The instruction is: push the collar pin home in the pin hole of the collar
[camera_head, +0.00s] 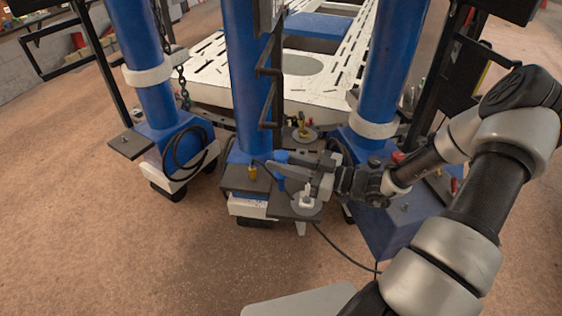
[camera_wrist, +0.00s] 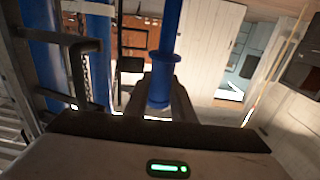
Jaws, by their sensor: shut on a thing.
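My gripper (camera_head: 284,168) is shut on the blue collar pin (camera_head: 281,156) in front of the middle blue post. In the wrist view the collar pin (camera_wrist: 170,30) rises from between my two fingers (camera_wrist: 160,105), with a round flange just above them. White collars ring the left post (camera_head: 150,74) and the right post (camera_head: 371,126). No collar shows clearly at the middle post, and I cannot make out a pin hole. I cannot tell whether the pin touches anything beyond my fingers.
The middle blue post (camera_head: 248,75) carries a dark bracket. Small plates at its foot hold a brass fitting (camera_head: 252,174) and a white fitting (camera_head: 306,198). A black cable hangs on the left foot. A slotted white frame (camera_head: 215,75) lies behind. The brown floor at left is clear.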

